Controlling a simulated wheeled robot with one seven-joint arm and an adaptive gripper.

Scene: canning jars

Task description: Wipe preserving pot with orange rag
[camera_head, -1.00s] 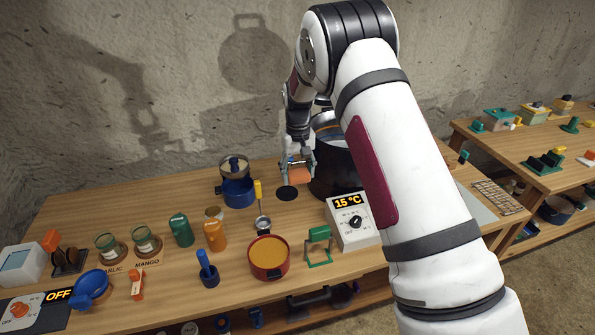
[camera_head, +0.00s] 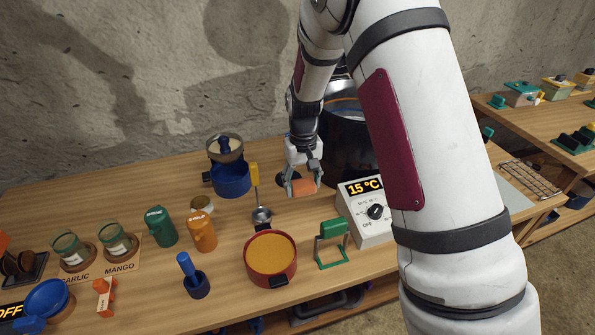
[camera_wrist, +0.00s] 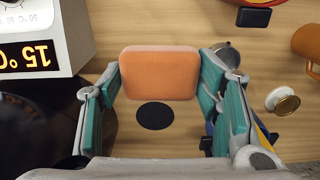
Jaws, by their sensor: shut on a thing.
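My gripper (camera_head: 302,187) is shut on the orange rag (camera_head: 304,187), a thick, rounded pad held between the fingertips. The rag (camera_wrist: 160,73) also shows whole in the wrist view, with a green-lined finger at each side. A large, dark, glossy pot (camera_head: 345,145) stands behind and to the right of my gripper, partly hidden by my arm. The dark pot's side (camera_wrist: 25,125) fills the lower left of the wrist view. The rag looks apart from the pot. A smaller red pot (camera_head: 270,256) with orange contents stands nearer the front.
A white control box (camera_head: 368,212) reading 15 °C stands right of my gripper. A black disc (camera_wrist: 155,115) lies on the table. A ladle (camera_head: 262,215), blue pan (camera_head: 231,180), green stand (camera_head: 332,245) and orange mug (camera_head: 203,232) are nearby. The left back table is clear.

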